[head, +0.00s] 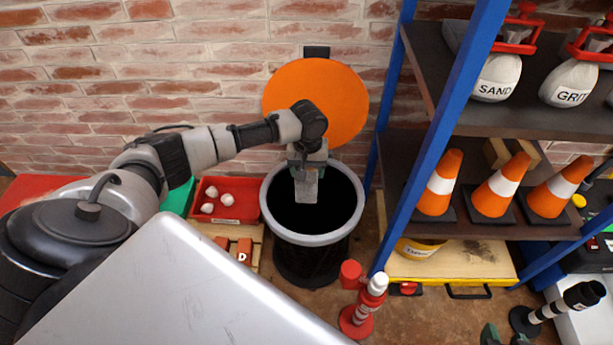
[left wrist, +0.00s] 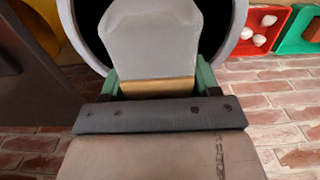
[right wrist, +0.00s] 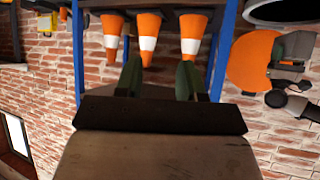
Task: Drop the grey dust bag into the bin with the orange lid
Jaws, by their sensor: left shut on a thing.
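The grey dust bag (head: 306,190) hangs from my left gripper (head: 307,160), which is shut on it. The bag is over the mouth of the black bin, whose grey rim (head: 312,240) surrounds it in the head view. The bin's orange lid (head: 345,105) stands open against the wall behind. In the left wrist view the bag (left wrist: 150,40) sits between the green fingers, with the bin's rim (left wrist: 240,20) and dark inside behind it. My right gripper (right wrist: 158,80) is open and empty, facing the shelf; its green tips barely show at the head view's bottom edge.
A blue-framed shelf (head: 440,130) with orange cones (head: 437,185) and sand and grit bags (head: 497,78) stands right of the bin. A red tray (head: 230,210) with white balls lies left of it. A red and white post (head: 367,305) stands in front.

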